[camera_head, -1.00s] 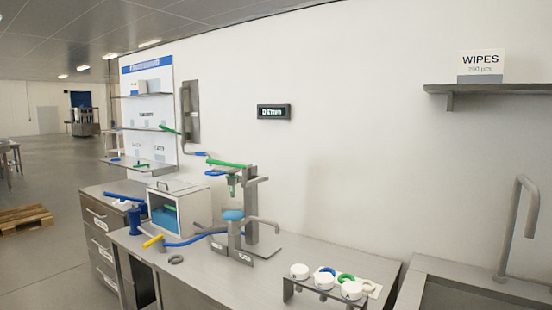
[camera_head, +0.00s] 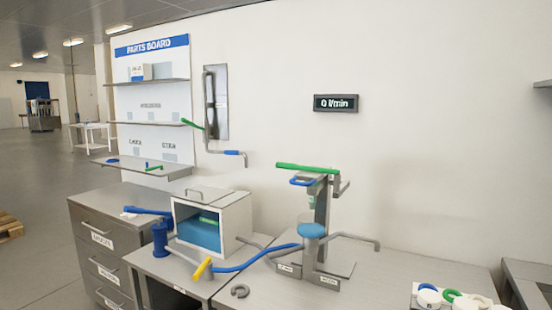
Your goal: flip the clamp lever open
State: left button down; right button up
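I cannot tell for sure which part is the clamp lever. A filling stand (camera_head: 322,215) on the steel bench carries a long green lever (camera_head: 306,168) at its top, lying nearly level, with a blue loop handle (camera_head: 302,182) just below it. A round blue top (camera_head: 312,230) sits lower on the stand. A yellow-ended handle (camera_head: 202,268) stands on the bench to the left, beside a blue hose (camera_head: 255,257). A green lever (camera_head: 193,124) juts from the wall pipe.
A white box (camera_head: 240,217) with an open front stands on the bench beside a blue pump (camera_head: 160,240). A grey open ring (camera_head: 240,291) lies near the front.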

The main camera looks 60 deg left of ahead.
aim_at(288, 167)
jog(key=k+j, duration=0.15)
jog(key=j, duration=0.2)
jog(key=k+j, duration=0.1)
jog(key=j, duration=0.2)
jog(key=k+j, duration=0.15)
jog(key=j, duration=0.2)
jog(key=k+j, duration=0.15)
jog(key=j, duration=0.15)
